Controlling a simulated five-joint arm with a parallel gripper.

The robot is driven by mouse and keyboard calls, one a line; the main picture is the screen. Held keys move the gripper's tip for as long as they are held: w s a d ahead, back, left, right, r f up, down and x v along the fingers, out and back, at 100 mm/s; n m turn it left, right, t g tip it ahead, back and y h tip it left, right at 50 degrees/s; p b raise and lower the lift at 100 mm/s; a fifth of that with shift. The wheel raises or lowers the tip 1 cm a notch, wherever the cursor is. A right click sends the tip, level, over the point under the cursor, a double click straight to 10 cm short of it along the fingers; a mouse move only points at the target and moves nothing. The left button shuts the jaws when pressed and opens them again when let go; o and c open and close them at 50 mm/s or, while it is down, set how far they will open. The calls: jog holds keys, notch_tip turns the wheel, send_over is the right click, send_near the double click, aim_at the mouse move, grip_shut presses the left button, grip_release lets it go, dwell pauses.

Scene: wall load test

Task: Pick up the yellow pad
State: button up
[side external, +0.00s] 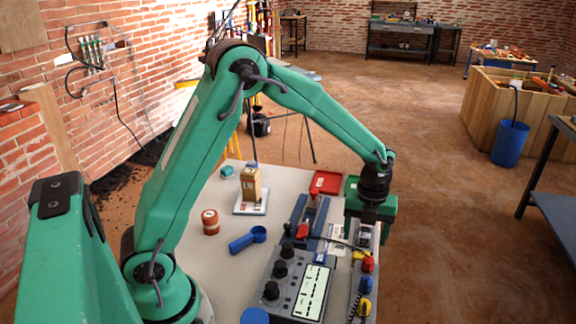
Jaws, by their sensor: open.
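A small yellow piece (358,254) shows just below my gripper, near the right edge of the table, and another yellow piece (364,307) is at the front by the grey box. I cannot tell which of them, if either, is the yellow pad. My gripper (364,236) hangs from the green arm over the right edge of the table, pointing down. It is open, with nothing visibly held. Its fingertips are small and partly hidden among the devices, so the exact gap to the yellow piece cannot be told.
A grey control box (301,287) with black knobs stands at the front, beside a blue clamp-like device (306,222). A red tray (325,182), wooden block (251,186) on a white plate, red-brown cylinder (210,222) and blue scoop (247,241) lie around. The table's left middle is fairly clear.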

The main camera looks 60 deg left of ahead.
aim_at(362, 254)
jog(key=shift+f, duration=1.05)
jog(key=shift+f, duration=0.1)
jog(key=shift+f, duration=2.5)
jog(key=shift+c, duration=0.2)
jog(key=c, duration=1)
